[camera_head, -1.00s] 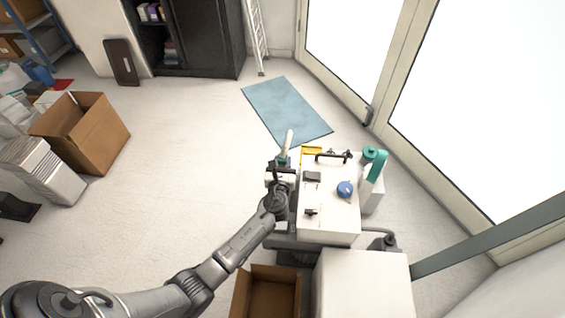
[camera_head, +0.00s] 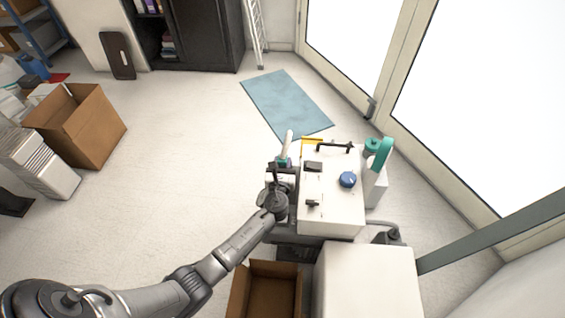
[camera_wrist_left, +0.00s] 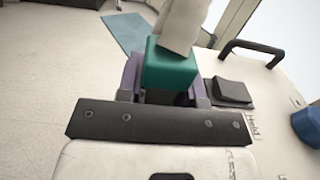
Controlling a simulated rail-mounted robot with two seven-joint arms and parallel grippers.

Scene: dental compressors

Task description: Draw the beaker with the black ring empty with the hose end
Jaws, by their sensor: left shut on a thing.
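My left gripper (camera_head: 282,167) is shut on the green block of a handpiece, which I take to be the hose end (camera_head: 288,144). In the left wrist view, the green block (camera_wrist_left: 170,66) sits between the purple fingers (camera_wrist_left: 165,82). A pale, tube-like part (camera_wrist_left: 181,24) rises from the block, tilted and cut off by the top edge. The gripper is beside the left edge of the white compressor unit (camera_head: 333,212). No beaker with a black ring can be made out in either view. My right gripper is out of view.
The unit's top carries a blue knob (camera_head: 347,179), a black handle (camera_head: 335,147) and small black parts. A green-topped device (camera_head: 380,154) stands at its right. An open cardboard box (camera_head: 268,290) is in front. A blue mat (camera_head: 287,105) lies behind on otherwise clear floor.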

